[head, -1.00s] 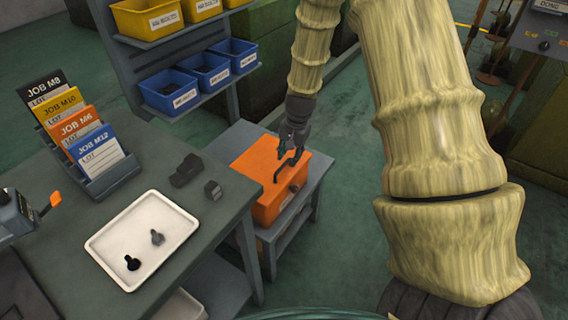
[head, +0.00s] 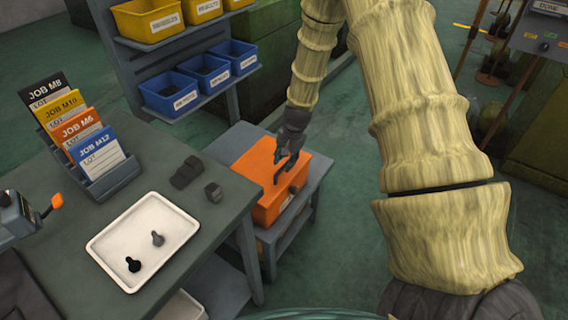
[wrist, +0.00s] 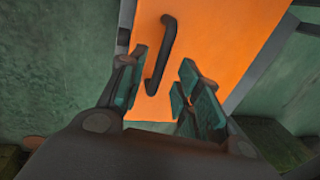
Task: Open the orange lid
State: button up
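The orange lid (head: 250,165) tops an orange box on a low grey stand to the right of the workbench; it looks closed. A black bar handle (head: 284,169) stands on the lid. In the wrist view the lid (wrist: 215,50) fills the upper middle, and its handle (wrist: 160,55) runs lengthwise, its near end between my fingers. My gripper (head: 281,155) is at the handle from above. In the wrist view my gripper (wrist: 163,85) is open, with the left finger close to the handle and a wider gap on the right. I cannot tell whether a finger touches it.
The workbench (head: 205,240) beside the stand holds a white tray (head: 100,245) with two bolts, dark blocks (head: 187,172) and a job-card rack (head: 110,175). Blue bins (head: 170,92) and yellow bins sit on a rack behind. Floor right of the stand is clear.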

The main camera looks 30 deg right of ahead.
jog(key=shift+w+a+f, duration=0.1)
jog(key=shift+w+f, duration=0.05)
jog(key=shift+f, duration=0.4)
jog(key=shift+w+f, duration=0.1)
jog(key=shift+f, duration=0.45)
grip_shut()
